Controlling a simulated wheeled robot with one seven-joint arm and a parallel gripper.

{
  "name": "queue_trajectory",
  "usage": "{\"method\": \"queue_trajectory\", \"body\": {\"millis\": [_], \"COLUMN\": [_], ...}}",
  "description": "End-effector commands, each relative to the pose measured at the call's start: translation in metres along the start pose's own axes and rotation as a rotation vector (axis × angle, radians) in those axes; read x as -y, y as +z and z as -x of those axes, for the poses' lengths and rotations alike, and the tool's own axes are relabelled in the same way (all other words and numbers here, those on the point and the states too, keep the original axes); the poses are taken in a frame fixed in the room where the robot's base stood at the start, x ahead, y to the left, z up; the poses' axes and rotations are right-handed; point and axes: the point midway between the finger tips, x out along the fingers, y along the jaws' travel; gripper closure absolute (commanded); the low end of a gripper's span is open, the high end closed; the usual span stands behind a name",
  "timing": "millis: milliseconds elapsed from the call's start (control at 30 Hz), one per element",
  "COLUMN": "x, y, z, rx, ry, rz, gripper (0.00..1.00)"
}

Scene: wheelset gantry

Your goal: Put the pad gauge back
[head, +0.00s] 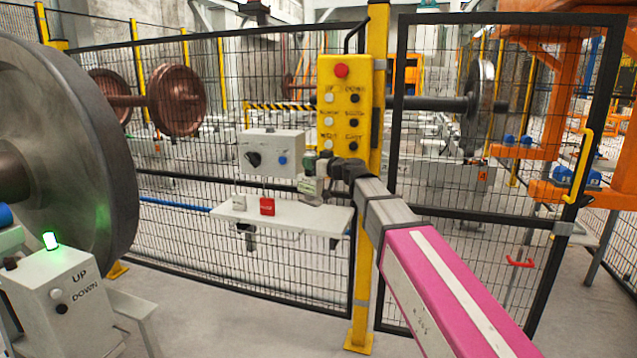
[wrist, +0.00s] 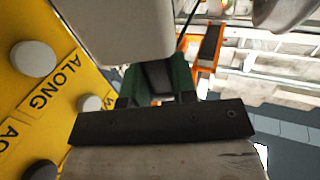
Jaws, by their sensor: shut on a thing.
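My gripper (head: 326,168) is at the end of my pink and grey arm, in front of the fence beside the yellow button panel. It is shut on a small green and grey thing, which I take to be the pad gauge (head: 311,186). The gauge is above the right part of the white shelf (head: 290,218); I cannot tell whether it touches it. In the wrist view a green piece with a dark middle (wrist: 182,78) shows between the pale rounded part above and the dark bar below. Much of the gauge is hidden.
The yellow panel (head: 329,75) is close on the left in the wrist view (wrist: 22,105). A grey switch box (head: 271,152) hangs above the shelf. A large wheel (head: 95,140) is at left.

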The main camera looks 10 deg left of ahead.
Motion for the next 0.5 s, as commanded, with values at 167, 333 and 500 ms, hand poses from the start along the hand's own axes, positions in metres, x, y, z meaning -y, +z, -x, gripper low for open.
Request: {"method": "queue_trajectory", "body": {"millis": [167, 333, 500], "x": [-0.035, -0.051, -0.053], "y": [0.020, 0.030, 0.036], "z": [-0.008, -0.011, -0.010], "rx": [-0.001, -0.001, -0.001], "ry": [0.001, -0.001, -0.001], "rz": [-0.003, -0.002, -0.002], "gripper": [1.00, 1.00, 1.00]}}
